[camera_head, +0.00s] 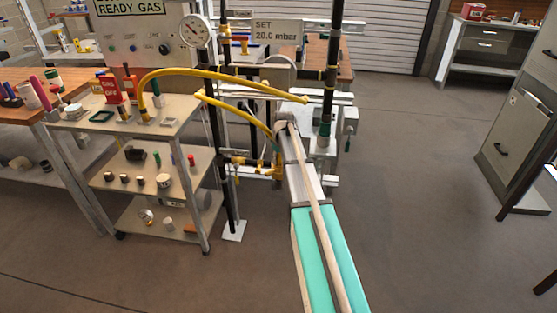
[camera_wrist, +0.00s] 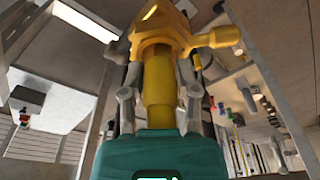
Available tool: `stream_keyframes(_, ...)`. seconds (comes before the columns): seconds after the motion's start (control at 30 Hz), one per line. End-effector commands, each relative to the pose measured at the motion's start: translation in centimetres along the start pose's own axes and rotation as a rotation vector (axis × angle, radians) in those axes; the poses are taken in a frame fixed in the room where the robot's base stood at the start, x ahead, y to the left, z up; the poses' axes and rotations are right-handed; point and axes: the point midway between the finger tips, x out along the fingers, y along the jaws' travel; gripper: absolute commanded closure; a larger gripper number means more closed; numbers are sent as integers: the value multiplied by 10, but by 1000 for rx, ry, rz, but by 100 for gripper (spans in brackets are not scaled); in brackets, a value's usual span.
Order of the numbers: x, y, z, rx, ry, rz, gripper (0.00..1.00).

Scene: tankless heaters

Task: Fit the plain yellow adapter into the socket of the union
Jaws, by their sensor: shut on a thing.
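In the wrist view, my gripper (camera_wrist: 159,72) is shut on the plain yellow adapter (camera_wrist: 158,85), a smooth yellow cylinder between its two grey fingers. A wider, faceted yellow fitting (camera_wrist: 160,25), likely the union, lies at the adapter's far end, in line with it. The two look touching or overlapping; how deep the adapter sits in the socket cannot be told. In the head view, yellow fittings (camera_head: 266,167) show on the pipework beside the far end of my arm. My gripper and the adapter cannot be made out clearly there.
Yellow hoses (camera_head: 225,75) arch across the space just above my arm. A dark upright pipe (camera_head: 327,105) stands right of it. A shelved cart (camera_head: 165,195) with small parts stands close on the left. The floor on the right (camera_head: 420,200) is clear.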

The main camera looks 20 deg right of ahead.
Motion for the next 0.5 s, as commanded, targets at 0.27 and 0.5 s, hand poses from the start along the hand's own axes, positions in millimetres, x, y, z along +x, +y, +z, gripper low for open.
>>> stream_keyframes(0.27,3,0,0,0,0,0,37)
stream_keyframes(0.5,3,0,0,0,0,0,25)
